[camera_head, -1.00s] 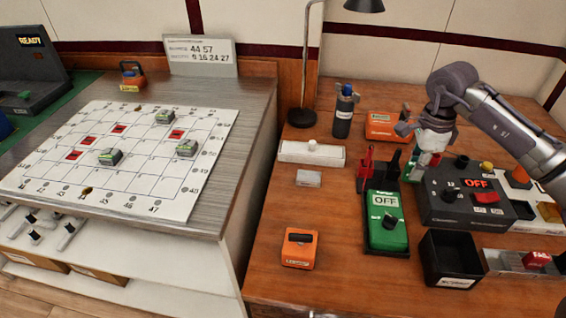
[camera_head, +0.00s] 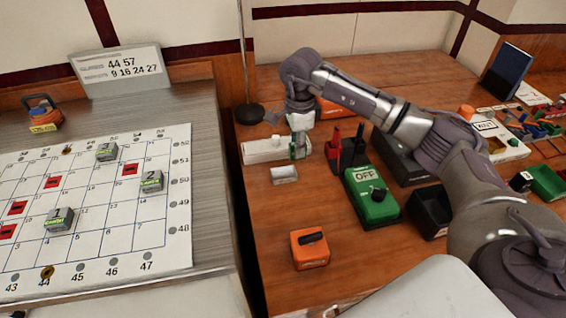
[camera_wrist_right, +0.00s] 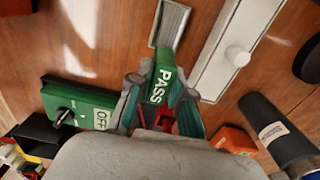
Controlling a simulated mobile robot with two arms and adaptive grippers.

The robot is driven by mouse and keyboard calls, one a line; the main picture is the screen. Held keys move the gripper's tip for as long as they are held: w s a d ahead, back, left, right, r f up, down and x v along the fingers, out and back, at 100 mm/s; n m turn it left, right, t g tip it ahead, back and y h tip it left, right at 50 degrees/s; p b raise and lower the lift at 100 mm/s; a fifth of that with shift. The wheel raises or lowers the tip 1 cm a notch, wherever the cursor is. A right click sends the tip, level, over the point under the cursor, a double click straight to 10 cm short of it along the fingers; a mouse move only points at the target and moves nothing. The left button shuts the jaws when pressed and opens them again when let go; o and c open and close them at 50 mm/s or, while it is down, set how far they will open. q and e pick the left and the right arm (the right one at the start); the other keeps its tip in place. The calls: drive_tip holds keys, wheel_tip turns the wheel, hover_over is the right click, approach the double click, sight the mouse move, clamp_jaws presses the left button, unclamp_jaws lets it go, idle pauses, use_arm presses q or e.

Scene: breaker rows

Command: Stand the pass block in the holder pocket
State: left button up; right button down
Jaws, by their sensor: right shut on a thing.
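The pass block (camera_wrist_right: 161,86) is green with white PASS lettering, seen in the right wrist view. My right gripper (camera_wrist_right: 158,108) is shut on it; in the head view the gripper (camera_head: 299,146) is over the left part of the wooden bench, with the block (camera_head: 297,153) partly hidden by it. A small grey metal holder (camera_head: 284,175) lies just below and left of the gripper in the picture. In the right wrist view the holder (camera_wrist_right: 173,22) is just past the block's far end; I cannot tell the height gap. My left gripper is not in view.
A white box with a knob (camera_head: 258,152) lies behind the holder. A gridded white board (camera_head: 120,220) is on the left counter.

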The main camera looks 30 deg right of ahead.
drive_tip(key=a+f, duration=0.1)
drive_tip(key=w+a+f, duration=0.1)
drive_tip(key=a, duration=0.1)
drive_tip(key=shift+a, duration=0.2)
wheel_tip(320, 180, down, 4)
drive_tip(key=shift+f+p, duration=0.1)
drive_tip(key=shift+p, duration=0.25)
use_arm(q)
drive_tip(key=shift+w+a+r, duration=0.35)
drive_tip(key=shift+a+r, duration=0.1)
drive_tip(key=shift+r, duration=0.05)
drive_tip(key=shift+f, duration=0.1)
use_arm(e)
drive_tip(key=shift+f, duration=0.2)
drive_tip(key=c, duration=1.1)
unclamp_jaws()
drive_tip(key=shift+o, duration=0.2)
drive_tip(key=shift+r, duration=0.1)
